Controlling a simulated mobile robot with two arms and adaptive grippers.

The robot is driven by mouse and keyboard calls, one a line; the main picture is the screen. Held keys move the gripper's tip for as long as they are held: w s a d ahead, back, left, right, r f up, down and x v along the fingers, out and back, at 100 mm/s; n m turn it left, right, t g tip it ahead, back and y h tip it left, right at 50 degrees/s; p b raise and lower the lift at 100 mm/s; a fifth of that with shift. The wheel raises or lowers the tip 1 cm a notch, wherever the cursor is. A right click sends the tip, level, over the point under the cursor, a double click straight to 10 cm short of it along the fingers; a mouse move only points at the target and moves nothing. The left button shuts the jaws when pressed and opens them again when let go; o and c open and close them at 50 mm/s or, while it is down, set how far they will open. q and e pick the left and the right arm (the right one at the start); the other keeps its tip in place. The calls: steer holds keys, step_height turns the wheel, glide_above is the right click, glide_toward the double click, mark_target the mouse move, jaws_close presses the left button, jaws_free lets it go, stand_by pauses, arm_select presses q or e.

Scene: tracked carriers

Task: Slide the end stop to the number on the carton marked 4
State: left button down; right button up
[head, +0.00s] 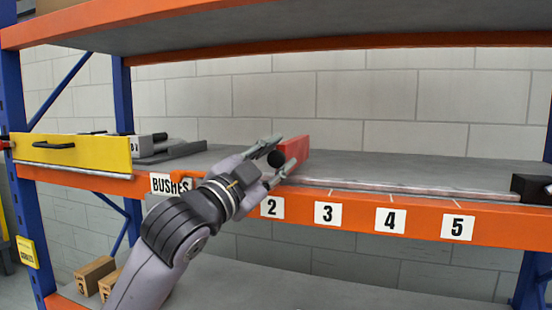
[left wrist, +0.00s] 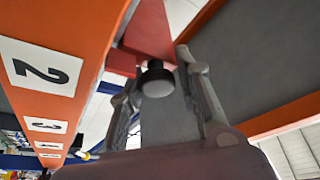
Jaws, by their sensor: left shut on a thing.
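The end stop is a red block (head: 295,146) with a black knob (head: 275,158), on the rail (head: 400,189) along the front of the middle shelf. It stands near number label 2 (head: 272,208). My left gripper (head: 281,154) is shut on the knob. In the left wrist view the knob (left wrist: 156,80) lies between the fingers, with the red block (left wrist: 148,30) behind it. Labels 3 (head: 327,212), 4 (head: 390,220) and 5 (head: 458,227) follow to the right. Two brown cartons (head: 97,272) stand on the lower shelf; one marking looks like 3, the other is mostly hidden. My right gripper is out of view.
A black block (head: 531,188) sits at the rail's right end. A yellow drawer (head: 70,152) and grey trays (head: 170,152) are at the left, near a BUSHES label (head: 170,186). The rail right of the end stop looks clear. An upper shelf (head: 300,48) hangs above.

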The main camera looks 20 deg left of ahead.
arm_select(q)
steer(key=shift+d+f, duration=0.1)
steer(key=shift+d, duration=0.05)
steer(key=shift+d, duration=0.3)
steer(key=d, duration=0.6)
steer(key=d+p, duration=0.1)
steer(key=d, duration=1.2)
steer(key=shift+s+d, duration=0.2)
steer(key=shift+s, duration=0.2)
steer(key=c, duration=1.3)
jaws_free()
steer(key=shift+w, duration=0.1)
steer(key=shift+a, duration=0.1)
